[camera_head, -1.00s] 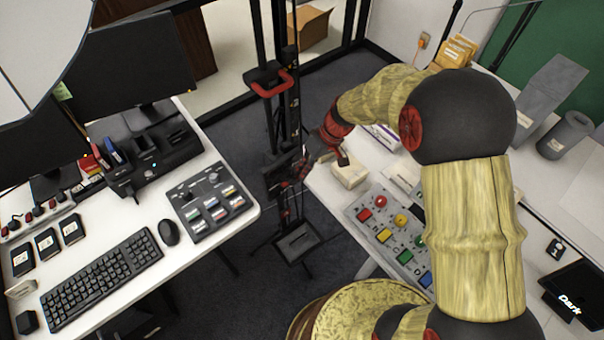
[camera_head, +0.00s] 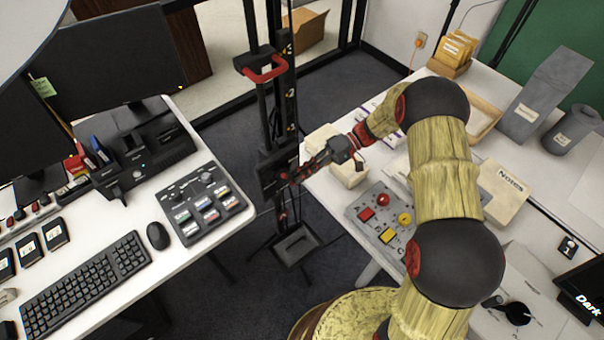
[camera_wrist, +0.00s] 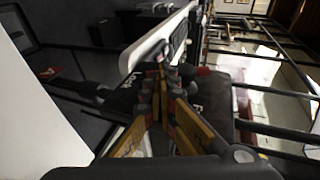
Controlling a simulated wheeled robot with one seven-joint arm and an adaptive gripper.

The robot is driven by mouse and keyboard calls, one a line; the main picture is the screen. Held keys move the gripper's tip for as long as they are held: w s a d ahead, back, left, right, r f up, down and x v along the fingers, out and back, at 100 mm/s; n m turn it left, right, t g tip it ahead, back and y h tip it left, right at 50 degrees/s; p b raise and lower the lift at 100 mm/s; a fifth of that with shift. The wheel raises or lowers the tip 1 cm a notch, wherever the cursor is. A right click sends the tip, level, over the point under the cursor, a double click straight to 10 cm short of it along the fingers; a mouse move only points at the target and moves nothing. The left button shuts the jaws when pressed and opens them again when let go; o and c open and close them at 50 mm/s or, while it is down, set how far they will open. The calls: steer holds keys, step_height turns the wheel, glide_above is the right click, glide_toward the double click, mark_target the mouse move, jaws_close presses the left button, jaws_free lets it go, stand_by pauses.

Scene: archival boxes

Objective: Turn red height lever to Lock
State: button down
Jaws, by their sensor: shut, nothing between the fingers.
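A black column stand (camera_head: 290,110) rises from the floor between the two desks. A black carriage (camera_head: 268,180) sits low on it, with small red parts around it. I cannot tell for certain which red part is the height lever. My gripper (camera_head: 297,178) is shut and empty, its fingertips at the carriage's right side; whether they touch it is unclear. A small red piece (camera_wrist: 203,71) shows just beyond the fingertips.
A red U-shaped handle (camera_head: 266,72) sits higher on the stand. The left desk holds a keyboard (camera_head: 95,281) and a control panel (camera_head: 204,204). The right desk holds a button panel (camera_head: 375,213) and a pale box (camera_head: 349,173) beneath my wrist. Dark floor lies between the desks.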

steer(key=shift+s+a+f, duration=0.2)
steer(key=shift+f, duration=0.05)
steer(key=shift+r, duration=0.15)
steer(key=shift+r+p, duration=0.4)
steer(key=shift+r, duration=0.3)
steer(key=shift+d, duration=0.1)
steer(key=f+p+v, duration=0.1)
steer(key=p+v, duration=0.1)
steer(key=v, duration=1.1)
steer(key=shift+w+d, duration=0.35)
steer(key=shift+d, duration=0.15)
